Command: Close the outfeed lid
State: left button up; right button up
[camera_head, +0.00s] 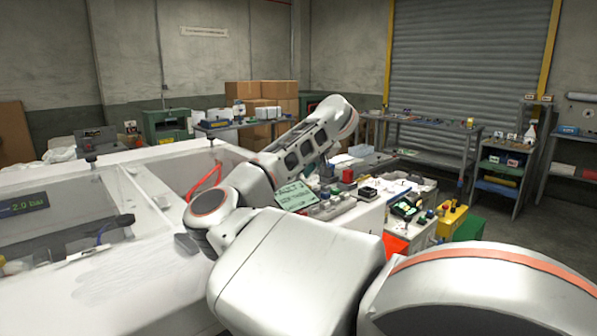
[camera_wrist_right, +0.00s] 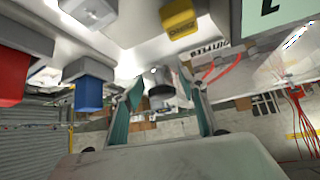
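In the right wrist view my right gripper (camera_wrist_right: 160,82) is open, its two teal-padded fingers apart. A grey and black cylindrical part (camera_wrist_right: 161,94) shows between the fingers; I cannot tell whether they touch it. A white surface with a dark printed label (camera_wrist_right: 208,62), hard to read, lies beyond. In the head view my right arm reaches over the right end of a white machine (camera_head: 150,185) with clear windows, and its gripper is mostly hidden or too small to make out. I cannot tell which part is the outfeed lid. My left gripper is not in view.
The wrist view shows red (camera_wrist_right: 22,75) and blue (camera_wrist_right: 90,82) blocks. Benches and cartons (camera_head: 262,95) stand behind.

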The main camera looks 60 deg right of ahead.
jog(key=shift+s+r, duration=0.1)
jog(key=shift+r, duration=0.25)
jog(key=v, duration=1.1)
jog(key=shift+f, duration=0.15)
jog(key=shift+s+a, duration=0.15)
jog(key=shift+s, duration=0.1)
